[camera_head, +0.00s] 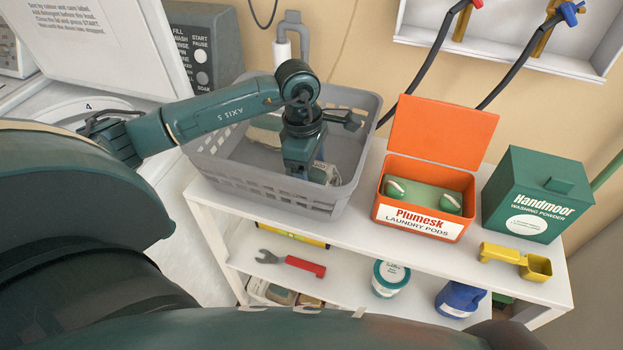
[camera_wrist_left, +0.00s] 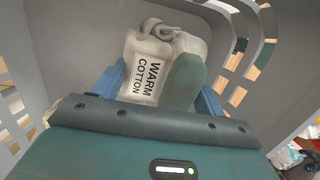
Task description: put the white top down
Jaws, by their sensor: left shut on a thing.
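My left gripper (camera_head: 305,178) reaches down into the grey laundry basket (camera_head: 320,205) on the white shelf unit. In the left wrist view its blue fingers (camera_wrist_left: 160,95) are on either side of a pale cloth bundle, which I take as the white top (camera_wrist_left: 165,45), with a tag reading "WARM COTTON" (camera_wrist_left: 145,75). The gripper is shut on it. A grey-green rounded part (camera_wrist_left: 185,80) lies beside the tag between the fingers; I cannot tell whether it belongs to the same bundle. In the head view the gripper and basket wall hide most of it. My right gripper is not in view.
Another pale cloth (camera_head: 265,130) lies in the basket's back left. Right of the basket are an open orange pods box (camera_head: 420,222), a green washing powder box (camera_head: 535,195) and a yellow scoop (camera_head: 515,260). A raised white lid (camera_head: 95,40) stands at the upper left.

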